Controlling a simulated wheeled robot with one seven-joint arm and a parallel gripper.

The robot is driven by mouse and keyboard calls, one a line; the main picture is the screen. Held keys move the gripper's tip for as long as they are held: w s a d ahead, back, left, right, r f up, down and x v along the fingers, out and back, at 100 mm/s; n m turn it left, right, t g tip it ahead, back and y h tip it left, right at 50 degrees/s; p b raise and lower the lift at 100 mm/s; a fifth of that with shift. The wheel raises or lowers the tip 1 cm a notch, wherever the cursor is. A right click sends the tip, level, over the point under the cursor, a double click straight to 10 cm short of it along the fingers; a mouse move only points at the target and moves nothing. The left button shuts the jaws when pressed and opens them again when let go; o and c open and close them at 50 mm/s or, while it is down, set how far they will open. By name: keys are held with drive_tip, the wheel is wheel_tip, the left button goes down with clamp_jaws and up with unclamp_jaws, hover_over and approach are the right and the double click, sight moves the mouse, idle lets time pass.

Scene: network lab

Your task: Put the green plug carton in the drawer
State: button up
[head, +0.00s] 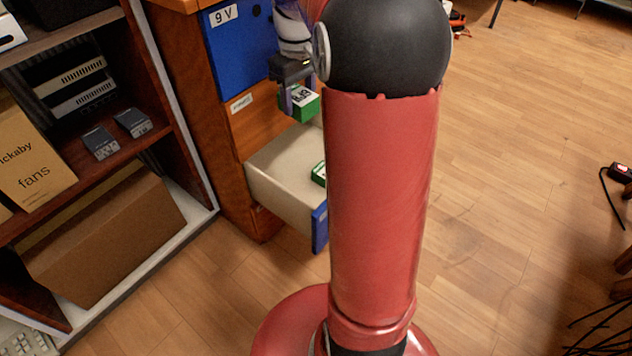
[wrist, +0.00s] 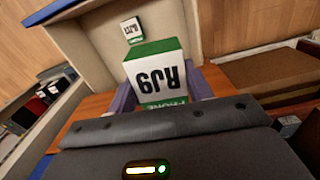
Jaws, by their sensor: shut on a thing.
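A green and white carton (head: 304,105), marked RJ9 in the wrist view (wrist: 158,75), is between the two fingers of my gripper (head: 299,98). My gripper is shut on it and holds it above the open drawer (head: 272,163). The drawer has pale walls and a blue front (head: 320,229). A second green and white carton (head: 319,173) lies inside the drawer, partly hidden by my column. It also shows in the wrist view (wrist: 131,29), beyond the held carton. The right part of the drawer is hidden in the head view.
A closed blue drawer front marked 9 V (head: 240,48) is above the open drawer. To the left, a shelf holds a brown fans box (head: 30,155), small grey devices (head: 101,142) and a large cardboard box (head: 105,235). The wooden floor at right is mostly clear.

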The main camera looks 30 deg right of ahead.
drive_tip(key=shift+n, duration=0.4)
drive_tip(key=f+b, duration=0.2)
drive_tip(key=f, duration=0.6)
drive_tip(key=s+f+b, duration=0.1)
drive_tip(key=f+b, duration=0.1)
drive_tip(key=f, duration=0.7)
drive_tip(key=f+b, duration=0.1)
drive_tip(key=f, duration=0.8)
drive_tip(key=shift+s+a+b, duration=0.3)
drive_tip(key=shift+s+b, duration=0.1)
drive_tip(key=shift+f+b, duration=0.5)
drive_tip(key=shift+f, duration=1.95)
drive_tip(key=shift+f, duration=0.2)
drive_tip(key=o, duration=1)
